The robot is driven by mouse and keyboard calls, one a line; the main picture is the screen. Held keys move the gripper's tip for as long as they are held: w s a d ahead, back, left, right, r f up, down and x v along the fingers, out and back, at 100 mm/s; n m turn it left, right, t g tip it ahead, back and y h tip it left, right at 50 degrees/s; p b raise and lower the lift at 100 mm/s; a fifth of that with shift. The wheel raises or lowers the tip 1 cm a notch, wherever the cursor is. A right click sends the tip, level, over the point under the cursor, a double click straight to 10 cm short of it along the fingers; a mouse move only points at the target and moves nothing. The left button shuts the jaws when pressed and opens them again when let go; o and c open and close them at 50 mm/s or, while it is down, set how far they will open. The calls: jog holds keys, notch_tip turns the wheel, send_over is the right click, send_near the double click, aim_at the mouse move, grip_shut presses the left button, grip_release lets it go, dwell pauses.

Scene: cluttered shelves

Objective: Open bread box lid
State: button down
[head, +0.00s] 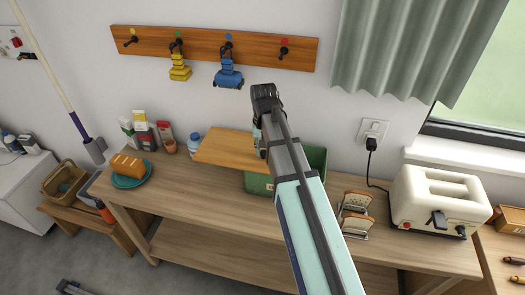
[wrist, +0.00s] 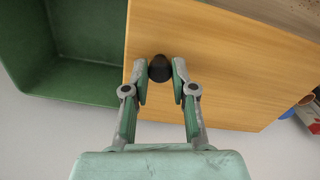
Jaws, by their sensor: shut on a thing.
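The bread box is a green bin (head: 258,184) on the wooden counter, with a flat wooden lid (head: 228,150). The lid is shifted left, over and past the box's left side. Part of the green interior shows at right in the head view and at left in the wrist view (wrist: 75,50). A dark round knob (wrist: 160,69) stands on the lid (wrist: 225,70). My gripper (wrist: 160,75) is shut on this knob, one finger on each side. In the head view my arm partly hides the box and my gripper (head: 261,148).
Left of the lid stand a small bottle (head: 194,143), cartons (head: 145,135) and bread (head: 127,163) on a teal plate. At right are a toast rack (head: 356,214) and a white toaster (head: 438,203). A hook rail (head: 210,46) hangs above. The counter's front strip is clear.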

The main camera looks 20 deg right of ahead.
jog(key=c, duration=0.9)
grip_release()
jog(key=shift+c, duration=0.2)
notch_tip(320, 180, up, 12)
